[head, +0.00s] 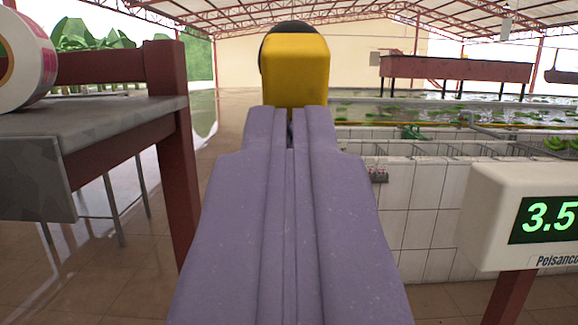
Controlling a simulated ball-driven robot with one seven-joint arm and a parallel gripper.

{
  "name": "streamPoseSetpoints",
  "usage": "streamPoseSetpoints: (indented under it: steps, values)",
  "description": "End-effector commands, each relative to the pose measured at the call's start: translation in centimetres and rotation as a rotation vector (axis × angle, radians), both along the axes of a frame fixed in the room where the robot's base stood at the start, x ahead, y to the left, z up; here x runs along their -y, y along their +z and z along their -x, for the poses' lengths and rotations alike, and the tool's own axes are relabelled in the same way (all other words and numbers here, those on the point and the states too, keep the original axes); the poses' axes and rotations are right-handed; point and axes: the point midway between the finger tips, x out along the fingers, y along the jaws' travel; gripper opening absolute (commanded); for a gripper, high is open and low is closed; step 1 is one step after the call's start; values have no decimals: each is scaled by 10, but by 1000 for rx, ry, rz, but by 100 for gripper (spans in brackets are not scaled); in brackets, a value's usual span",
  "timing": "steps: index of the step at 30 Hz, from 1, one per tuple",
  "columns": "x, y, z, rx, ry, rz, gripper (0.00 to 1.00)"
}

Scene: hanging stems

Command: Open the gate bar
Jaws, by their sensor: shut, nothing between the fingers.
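My purple gripper (290,128) fills the lower middle of the view and points straight ahead. Its two fingers are together with only a thin dark slit at the tips, and nothing shows between them. Just beyond the tips is a yellow block (295,75) with rounded corners and a dark rounded piece (292,27) behind its top. It may be the end of the gate bar, seen end-on. I cannot tell whether the fingertips touch it. My gripper hides whatever lies below it.
A grey-topped table (120,125) with dark red legs and a white roll (22,58) stands close at left. A white scale display (485,220) reading 3.5 is close at right. White-tiled tanks (430,215) stand behind it. Open tiled floor shows at left.

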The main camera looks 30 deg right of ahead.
Motion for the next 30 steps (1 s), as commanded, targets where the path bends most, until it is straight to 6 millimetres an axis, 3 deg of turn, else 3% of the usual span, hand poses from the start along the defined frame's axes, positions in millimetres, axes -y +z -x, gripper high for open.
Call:
streamPoseSetpoints:
  steps: [11,19,30]
  values:
    - [5,5,-7,-9,-1,-9,0]
    - [44,34,-64,-115,-4,-82,0]
    - [103,52,-152,-278,-4,-188,0]
